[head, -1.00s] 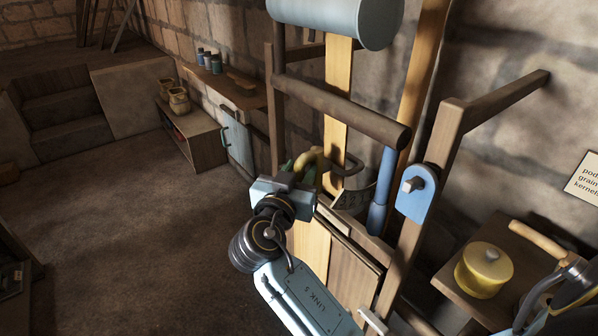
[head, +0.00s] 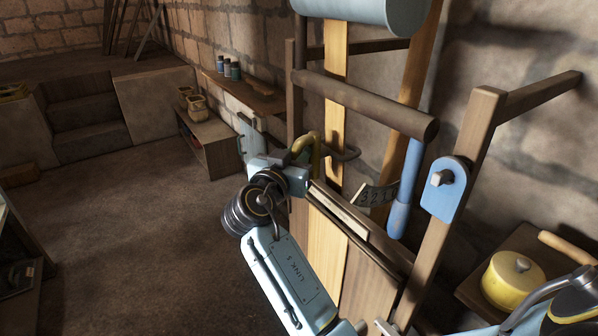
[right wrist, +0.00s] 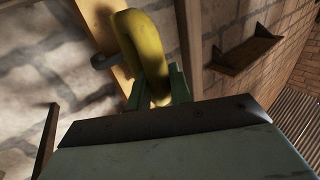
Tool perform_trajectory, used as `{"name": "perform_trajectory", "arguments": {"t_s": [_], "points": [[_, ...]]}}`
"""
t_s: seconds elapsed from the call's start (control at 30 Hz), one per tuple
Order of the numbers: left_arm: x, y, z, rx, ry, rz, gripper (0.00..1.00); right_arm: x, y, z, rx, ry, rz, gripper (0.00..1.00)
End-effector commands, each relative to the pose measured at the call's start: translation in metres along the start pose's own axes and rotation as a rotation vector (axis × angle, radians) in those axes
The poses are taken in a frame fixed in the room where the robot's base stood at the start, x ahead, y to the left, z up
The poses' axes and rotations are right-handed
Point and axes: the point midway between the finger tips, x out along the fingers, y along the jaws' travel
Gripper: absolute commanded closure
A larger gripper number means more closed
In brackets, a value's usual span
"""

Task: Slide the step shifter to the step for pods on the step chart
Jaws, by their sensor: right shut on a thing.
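The step shifter shows as a yellow curved handle (head: 310,143) with a dark metal rod (head: 347,154) reaching across the pale belt. My right gripper (head: 296,166) is shut on the handle, left of the belt. The right wrist view shows the yellow handle (right wrist: 150,55) between the green gripper fingers (right wrist: 158,92). The step chart is out of view now. My left gripper is not in view.
The pale belt (head: 335,110) runs down from a grey drum (head: 365,14) inside a wooden frame. A thick wooden bar (head: 370,102) crosses above the shifter. A blue lever (head: 405,185) and a yellow pot (head: 513,278) stand to the right. Open floor (head: 130,240) lies left.

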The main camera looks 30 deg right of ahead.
Motion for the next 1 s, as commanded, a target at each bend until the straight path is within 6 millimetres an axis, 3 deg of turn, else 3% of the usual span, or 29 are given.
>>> {"name": "perform_trajectory", "arguments": {"t_s": [0.13, 0.3, 0.33, 0.5, 0.8, 1.0], "points": [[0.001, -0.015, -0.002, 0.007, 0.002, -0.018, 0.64, 0.001, -0.005, -0.001, -0.001, -0.001, -0.007, 1.00], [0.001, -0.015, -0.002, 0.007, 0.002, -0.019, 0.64, 0.001, -0.005, -0.002, 0.001, 0.000, -0.010, 1.00], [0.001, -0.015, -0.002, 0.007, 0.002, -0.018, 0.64, 0.001, -0.005, -0.002, 0.001, 0.000, -0.010, 0.78], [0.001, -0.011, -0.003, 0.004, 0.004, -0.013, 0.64, 0.001, -0.005, -0.001, 0.000, 0.000, -0.009, 0.60], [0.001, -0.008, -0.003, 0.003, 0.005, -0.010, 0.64, -0.002, -0.004, 0.000, 0.000, -0.002, -0.007, 0.60], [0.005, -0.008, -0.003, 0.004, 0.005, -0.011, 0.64, -0.030, -0.004, 0.001, 0.002, -0.005, -0.010, 0.60]]}}
